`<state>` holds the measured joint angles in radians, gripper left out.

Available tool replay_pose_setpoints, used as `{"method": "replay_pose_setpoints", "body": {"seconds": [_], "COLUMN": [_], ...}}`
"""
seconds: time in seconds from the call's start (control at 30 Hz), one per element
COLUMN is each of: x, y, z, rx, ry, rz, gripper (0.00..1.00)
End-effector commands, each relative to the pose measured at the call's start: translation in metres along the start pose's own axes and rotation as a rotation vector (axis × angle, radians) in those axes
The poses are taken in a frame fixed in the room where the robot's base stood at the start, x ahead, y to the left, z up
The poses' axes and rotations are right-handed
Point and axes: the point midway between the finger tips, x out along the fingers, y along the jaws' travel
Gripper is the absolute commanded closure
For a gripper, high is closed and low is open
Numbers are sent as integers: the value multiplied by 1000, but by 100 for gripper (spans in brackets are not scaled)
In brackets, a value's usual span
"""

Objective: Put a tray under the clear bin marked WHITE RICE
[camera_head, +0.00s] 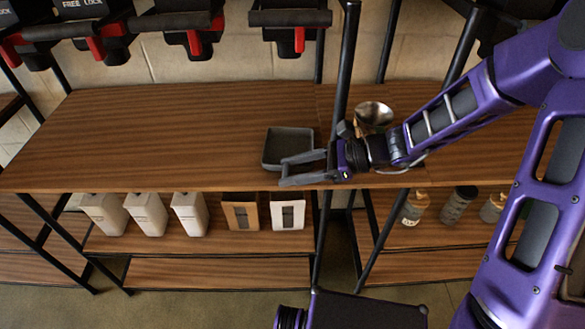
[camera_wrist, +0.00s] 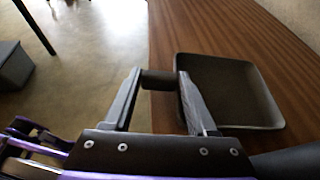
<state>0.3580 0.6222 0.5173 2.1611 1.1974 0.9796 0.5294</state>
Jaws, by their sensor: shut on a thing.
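A dark grey square tray (camera_head: 287,147) sits at the front of the wooden counter, flat and empty. It also shows in the wrist view (camera_wrist: 230,92), to the right of the fingers. My gripper (camera_head: 282,171) is at the tray's near side, with the far finger overlapping the tray. In the wrist view my gripper (camera_wrist: 159,78) has its fingers apart, with a short dark bar between the tips, beside the tray's edge. Whether this bar is part of the tray is hard to see. No clear bin or WHITE RICE label is in view.
Black dispenser bases with red levers (camera_head: 299,40) hang above the counter (camera_head: 150,125), one reading FREE LOCK. A metal bowl (camera_head: 373,113) stands right of a black post (camera_head: 341,60). White containers (camera_head: 188,214) and jars stand on the shelf below. The counter's left is clear.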

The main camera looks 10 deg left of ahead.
Motion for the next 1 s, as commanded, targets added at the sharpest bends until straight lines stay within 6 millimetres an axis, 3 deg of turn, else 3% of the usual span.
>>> {"method": "replay_pose_setpoints", "body": {"seconds": [0.47,0.5,0.6,0.7,1.0], "x": [1,1,1,1,1], "y": [0,0,0,0,0], "z": [-2,-2,-2,-2,-2], "rx": [-1,-1,-1,-1,0], "ry": [0,0,0,0,0], "rz": [0,0,0,0,-1], "gripper": [100,39,21,8,8]}}
